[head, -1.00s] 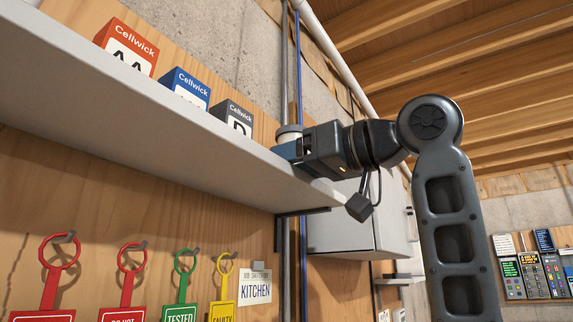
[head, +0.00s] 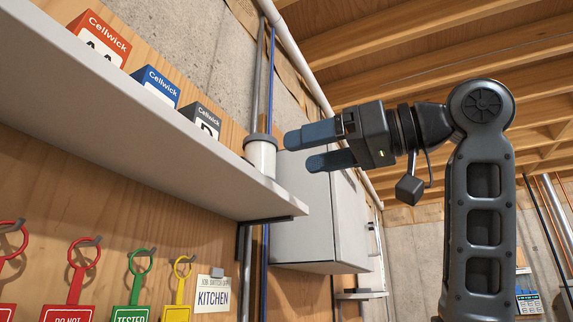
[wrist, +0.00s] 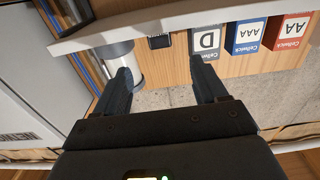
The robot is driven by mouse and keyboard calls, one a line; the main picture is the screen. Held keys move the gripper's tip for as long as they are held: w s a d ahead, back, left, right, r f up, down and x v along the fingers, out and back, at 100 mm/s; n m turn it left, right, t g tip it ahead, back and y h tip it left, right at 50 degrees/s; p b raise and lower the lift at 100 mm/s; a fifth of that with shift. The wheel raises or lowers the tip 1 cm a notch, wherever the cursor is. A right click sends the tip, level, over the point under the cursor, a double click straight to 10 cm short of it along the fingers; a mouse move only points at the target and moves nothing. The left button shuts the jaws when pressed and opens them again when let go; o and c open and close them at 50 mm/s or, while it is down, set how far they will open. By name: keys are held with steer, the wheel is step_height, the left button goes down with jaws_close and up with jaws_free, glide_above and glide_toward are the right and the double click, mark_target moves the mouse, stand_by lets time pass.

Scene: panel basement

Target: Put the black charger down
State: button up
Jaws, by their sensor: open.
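A small black block (wrist: 159,42), which looks like the black charger, rests on the shelf (head: 130,110) between a white canister and the grey D battery box (wrist: 206,44). In the head view I cannot make out the charger. My gripper (head: 300,151) is open and empty, just off the shelf's right end, its fingers pointing left toward the canister. In the wrist view the fingers (wrist: 160,66) are spread apart, with the charger beyond the gap between them.
The white canister (head: 261,157) with a grey lid stands near the shelf's right end, close to the fingertips. Blue (head: 157,87) and red (head: 99,40) battery boxes stand farther left. A grey wall cabinet (head: 305,220) is behind the gripper. Coloured tags hang below the shelf.

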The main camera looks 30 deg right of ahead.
steer(key=shift+s+d, duration=0.3)
steer(key=shift+s, duration=0.15)
